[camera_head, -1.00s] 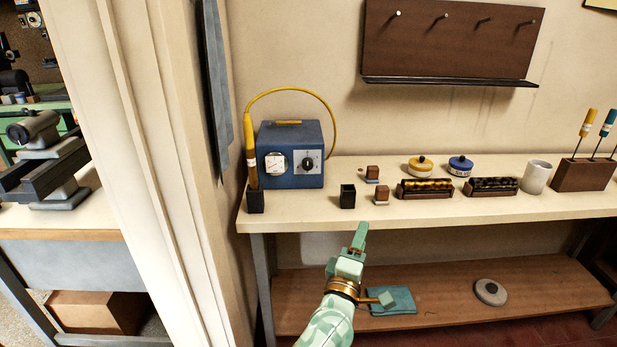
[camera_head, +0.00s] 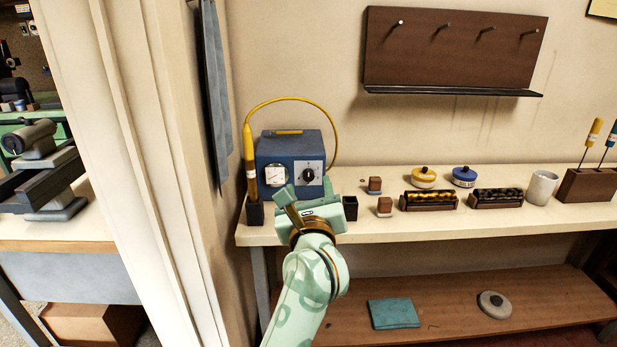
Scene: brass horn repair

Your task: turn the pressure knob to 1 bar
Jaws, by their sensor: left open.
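The pressure knob (camera_head: 308,175) is a small black knob on a pale square plate on the front of a blue box (camera_head: 290,148). A round white gauge (camera_head: 275,175) sits to its left on the same face. The gauge reading is too small to make out. My left gripper (camera_head: 308,192) is open in front of the box's lower front, just below the knob and apparently apart from it. Its jaws hide the lower part of the box's front. My right gripper is not in view.
A yellow pen-like tool (camera_head: 249,160) stands in a black holder (camera_head: 255,213) left of the box, with a yellow cable arching over. A wall post is close on the left.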

